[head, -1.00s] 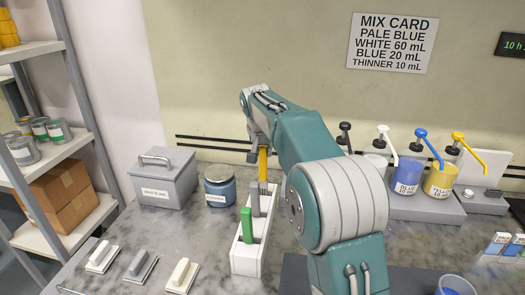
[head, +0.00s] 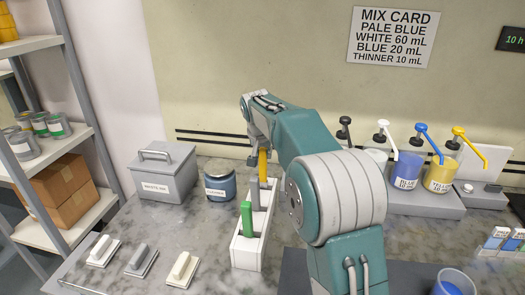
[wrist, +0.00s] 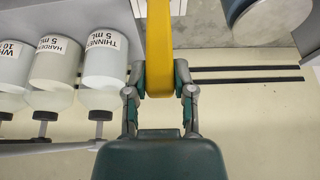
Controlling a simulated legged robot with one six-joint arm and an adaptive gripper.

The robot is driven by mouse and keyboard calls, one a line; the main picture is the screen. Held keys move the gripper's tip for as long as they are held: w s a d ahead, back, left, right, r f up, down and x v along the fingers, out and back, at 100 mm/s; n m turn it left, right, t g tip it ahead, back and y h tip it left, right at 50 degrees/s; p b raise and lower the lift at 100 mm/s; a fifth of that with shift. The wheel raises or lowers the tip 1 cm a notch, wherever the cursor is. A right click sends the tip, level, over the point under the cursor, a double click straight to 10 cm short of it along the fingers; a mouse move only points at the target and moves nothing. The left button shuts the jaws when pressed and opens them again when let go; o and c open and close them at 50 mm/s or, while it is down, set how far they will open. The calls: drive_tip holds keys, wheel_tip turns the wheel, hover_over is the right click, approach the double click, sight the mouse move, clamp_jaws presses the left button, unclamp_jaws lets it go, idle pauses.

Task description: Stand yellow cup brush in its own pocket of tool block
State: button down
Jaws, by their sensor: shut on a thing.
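The yellow cup brush (head: 263,164) is upright over the back end of the white tool block (head: 246,254). Its yellow handle also fills the top middle of the wrist view (wrist: 159,40). My gripper (wrist: 160,88) is shut on this handle, with one finger on each side; in the head view my gripper (head: 256,160) is partly hidden by my arm. A green tool (head: 247,218) and a grey tool (head: 266,192) stand in the block in front of the yellow brush. The brush's lower end is hidden, so I cannot tell whether it is inside its pocket.
A grey lidded bin (head: 165,174) and a blue jar (head: 220,181) stand left of the block. Several small hand tools (head: 142,259) lie at front left. Pump bottles (head: 405,172) stand at the right. Bare marble counter (head: 205,232) lies left of the block.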

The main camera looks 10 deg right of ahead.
drive_tip(key=shift+f, duration=1.05)
drive_tip(key=shift+c, duration=1.9)
unclamp_jaws()
drive_tip(key=shift+r, duration=3.5)
